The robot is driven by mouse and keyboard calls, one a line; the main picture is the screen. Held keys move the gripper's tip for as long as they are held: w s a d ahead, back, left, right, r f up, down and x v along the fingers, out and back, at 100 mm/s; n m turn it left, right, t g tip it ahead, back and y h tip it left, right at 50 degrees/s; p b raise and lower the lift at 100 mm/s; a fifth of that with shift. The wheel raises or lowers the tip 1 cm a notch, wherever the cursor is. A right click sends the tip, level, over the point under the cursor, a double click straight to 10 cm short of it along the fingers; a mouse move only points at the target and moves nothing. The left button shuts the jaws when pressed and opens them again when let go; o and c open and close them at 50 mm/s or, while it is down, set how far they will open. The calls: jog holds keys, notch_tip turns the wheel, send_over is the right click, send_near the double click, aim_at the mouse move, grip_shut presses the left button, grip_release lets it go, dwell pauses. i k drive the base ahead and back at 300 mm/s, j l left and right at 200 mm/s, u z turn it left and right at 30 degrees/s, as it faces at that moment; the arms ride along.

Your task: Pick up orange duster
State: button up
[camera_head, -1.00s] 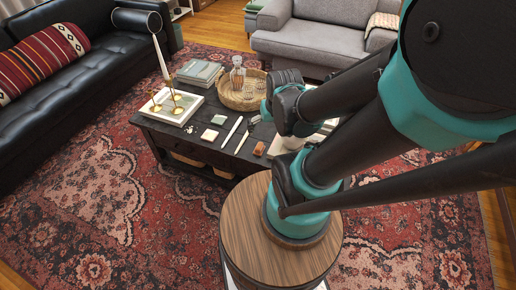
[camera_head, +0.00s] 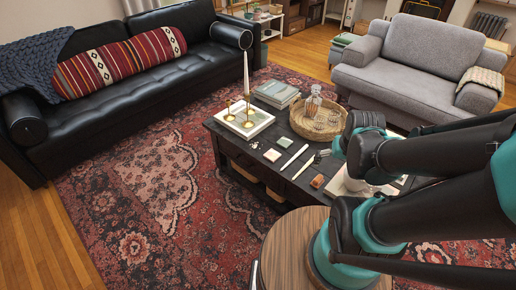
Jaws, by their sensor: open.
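The orange duster (camera_head: 317,181) looks like a small orange-brown block. It lies near the front edge of the black coffee table (camera_head: 236,148), left of my arm. My gripper (camera_head: 352,140) is at the far end of my dark and teal arm, above the right part of the table. It is apart from the duster, up and to the right of it in the picture. Its fingers are hard to make out against the arm, and I see nothing held.
On the table are a woven tray (camera_head: 300,127) with a glass decanter (camera_head: 313,101), books (camera_head: 276,92), candle holders (camera_head: 246,112) and a white pen-like stick (camera_head: 295,157). A round wooden top (camera_head: 285,245) is in front. A black sofa (camera_head: 120,95) and grey armchair (camera_head: 415,60) stand behind. Rug is clear at left.

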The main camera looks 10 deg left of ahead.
aim_at(318, 180)
jog(key=k+l+u, duration=0.2)
jog(key=l, duration=0.35)
jog(key=k+l+u, duration=0.2)
jog(key=l, duration=0.3)
jog(key=k+l+u, duration=0.2)
jog(key=k+l, duration=0.15)
jog(key=l, duration=0.1)
